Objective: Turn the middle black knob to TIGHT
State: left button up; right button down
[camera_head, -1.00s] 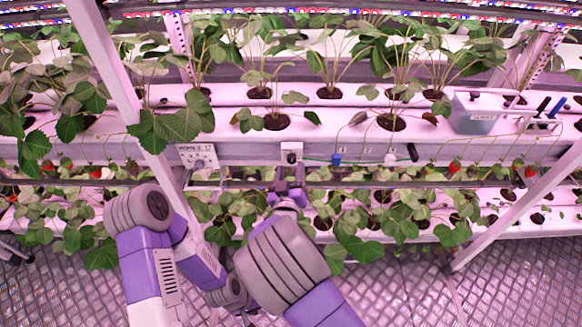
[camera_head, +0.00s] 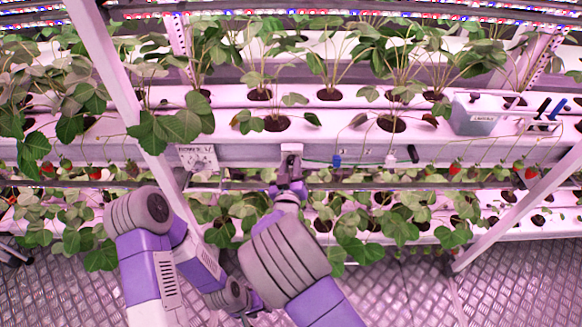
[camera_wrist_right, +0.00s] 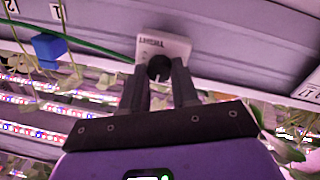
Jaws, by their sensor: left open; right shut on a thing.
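The black knob (camera_wrist_right: 158,68) sits on a small white plate (camera_wrist_right: 160,46) whose printed word appears to be TIGHT, seen upside down in the right wrist view. My right gripper (camera_wrist_right: 158,84) is shut on the knob, one finger on each side of it. In the head view the same plate (camera_head: 291,149) is on the front of the grey gutter, with my right gripper (camera_head: 291,176) right below it and covering the knob. My left gripper (camera_head: 252,308) hangs low, partly hidden behind my right arm, apart from the rack.
A labelled white plate (camera_head: 197,158) is on the gutter at the left. A blue clip (camera_head: 337,160), a white clip (camera_head: 390,159) and a small black piece (camera_head: 412,153) are along the gutter to the right. Strawberry plants and slanted white posts (camera_head: 115,75) surround the work area.

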jog(key=m+b, duration=0.5)
jog(key=m, duration=0.1)
jog(key=shift+d+f+b, duration=0.1)
jog(key=shift+b, duration=0.25)
jog(key=m+b, duration=0.3)
jog(key=shift+m+g+y, duration=0.3)
jog(key=shift+g, duration=0.1)
jog(key=shift+m+b, duration=0.65)
jog(key=shift+m, duration=0.25)
jog(key=shift+m+b, duration=0.3)
jog(key=shift+m, duration=0.9)
jog(key=m+y, duration=0.1)
jog(key=m, duration=0.4)
jog(key=shift+r, duration=0.2)
jog(key=c, duration=0.8)
grip_release()
jog(key=shift+c, duration=0.2)
